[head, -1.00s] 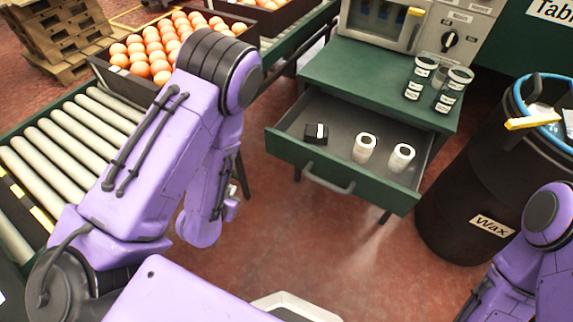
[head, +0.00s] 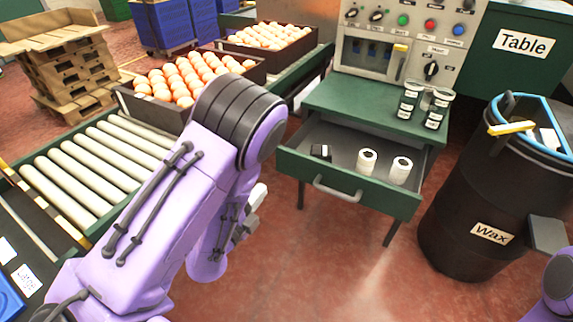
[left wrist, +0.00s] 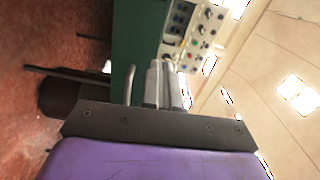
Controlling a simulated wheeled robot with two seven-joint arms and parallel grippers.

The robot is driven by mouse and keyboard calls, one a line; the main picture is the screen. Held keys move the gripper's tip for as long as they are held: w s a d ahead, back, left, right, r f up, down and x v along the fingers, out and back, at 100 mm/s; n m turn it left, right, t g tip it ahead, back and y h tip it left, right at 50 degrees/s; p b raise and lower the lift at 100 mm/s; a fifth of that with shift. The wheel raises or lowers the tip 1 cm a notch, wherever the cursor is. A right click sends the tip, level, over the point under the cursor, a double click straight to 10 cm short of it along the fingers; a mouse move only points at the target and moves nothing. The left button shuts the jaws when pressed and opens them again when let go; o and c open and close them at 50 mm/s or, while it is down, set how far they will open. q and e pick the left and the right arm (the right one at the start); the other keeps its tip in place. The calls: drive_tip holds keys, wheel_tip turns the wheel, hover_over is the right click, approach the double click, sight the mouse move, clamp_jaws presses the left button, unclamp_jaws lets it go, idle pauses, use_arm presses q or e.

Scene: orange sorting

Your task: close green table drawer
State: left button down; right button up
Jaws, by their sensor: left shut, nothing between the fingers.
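The green table (head: 345,98) has its drawer (head: 290,165) pulled out toward me. The drawer has a grey bar handle (head: 335,190) on its front. Inside lie a small black box (head: 320,152) and two white rolls (head: 367,162). My left gripper (head: 259,194) is left of the drawer front and apart from it, partly hidden by my arm. In the left wrist view its pale fingers (left wrist: 166,84) are together and empty, with the green drawer front (left wrist: 135,35) and handle (left wrist: 128,85) beyond. Of my right arm, a dark grey part (head: 547,235) shows at the right edge; its fingers are not clear.
Dark jars (head: 409,102) stand on the tabletop before a control panel (head: 420,35). A black Wax barrel (head: 470,205) stands right of the drawer. A roller conveyor (head: 75,170) and crates of oranges (head: 130,105) are at the left. The floor before the drawer is clear.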

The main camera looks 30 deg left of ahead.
use_arm(q)
drive_tip(key=p, duration=0.1)
approach(292, 154)
drive_tip(key=shift+m, duration=0.4)
drive_tip(key=w, duration=0.6)
drive_tip(key=shift+d, duration=0.1)
drive_tip(key=shift+w, duration=0.45)
use_arm(e)
drive_tip(key=shift+r, duration=0.6)
